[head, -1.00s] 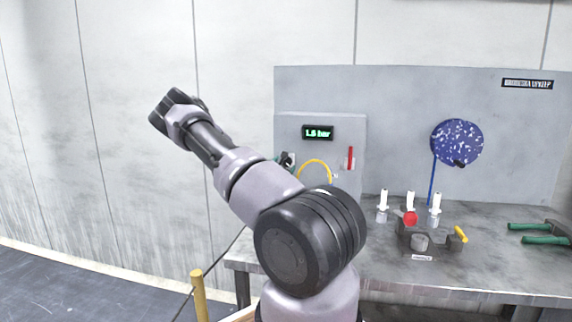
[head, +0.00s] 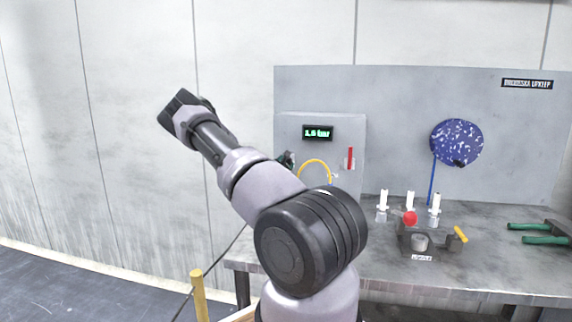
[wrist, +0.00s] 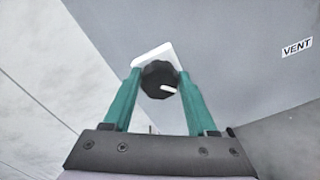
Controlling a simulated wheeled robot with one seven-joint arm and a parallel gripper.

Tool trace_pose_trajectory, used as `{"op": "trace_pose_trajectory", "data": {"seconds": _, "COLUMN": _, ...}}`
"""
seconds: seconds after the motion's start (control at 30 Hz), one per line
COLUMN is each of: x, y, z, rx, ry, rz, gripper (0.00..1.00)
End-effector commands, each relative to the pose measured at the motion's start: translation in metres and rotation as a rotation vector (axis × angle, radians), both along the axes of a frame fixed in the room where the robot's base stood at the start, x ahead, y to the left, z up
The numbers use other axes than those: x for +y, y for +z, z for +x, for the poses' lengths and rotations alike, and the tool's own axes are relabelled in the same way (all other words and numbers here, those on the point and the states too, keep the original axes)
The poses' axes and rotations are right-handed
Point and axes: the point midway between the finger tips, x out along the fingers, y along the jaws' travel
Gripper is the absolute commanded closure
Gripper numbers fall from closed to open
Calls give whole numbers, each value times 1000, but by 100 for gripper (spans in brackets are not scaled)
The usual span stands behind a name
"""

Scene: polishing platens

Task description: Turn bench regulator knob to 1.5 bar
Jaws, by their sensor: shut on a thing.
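The regulator knob (wrist: 157,77) is black and faceted with a white pointer mark, set in front of a white plate on the grey panel. The pointer slants right and slightly down in the wrist view. My gripper (wrist: 158,82) has two green fingers, one on each side of the knob, and is shut on it. In the head view, my arm hides the knob and most of my gripper; a dark and green bit (head: 286,160) shows beside the arm. The green digital display (head: 318,133) reads about 1.6 bar, though the last digit is blurred.
A red lever (head: 350,157) and a yellow hose (head: 314,163) are right of my arm. A VENT label (wrist: 297,47) is on the panel. White-topped bottles (head: 410,199), a dark fixture (head: 440,242) and green-handled pliers (head: 540,233) occupy the bench (head: 480,279).

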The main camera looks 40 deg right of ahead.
Motion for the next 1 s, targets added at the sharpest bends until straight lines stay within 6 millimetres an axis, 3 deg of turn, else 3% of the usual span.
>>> {"op": "trace_pose_trajectory", "data": {"seconds": 0.37, "x": 0, "y": -1, "z": -1, "rx": -41, "ry": -1, "rz": 36, "gripper": 98}}
{"op": "trace_pose_trajectory", "data": {"seconds": 0.4, "x": 0, "y": -1, "z": -1, "rx": -41, "ry": -1, "rz": 36, "gripper": 27}}
{"op": "trace_pose_trajectory", "data": {"seconds": 0.43, "x": 0, "y": -1, "z": -1, "rx": -41, "ry": -1, "rz": 36, "gripper": 15}}
{"op": "trace_pose_trajectory", "data": {"seconds": 0.47, "x": 0, "y": 0, "z": -1, "rx": -41, "ry": -1, "rz": 36, "gripper": 12}}
{"op": "trace_pose_trajectory", "data": {"seconds": 0.8, "x": 2, "y": 0, "z": -2, "rx": -41, "ry": 0, "rz": 35, "gripper": 12}}
{"op": "trace_pose_trajectory", "data": {"seconds": 1.0, "x": 24, "y": 0, "z": -19, "rx": -38, "ry": 1, "rz": 35, "gripper": 12}}
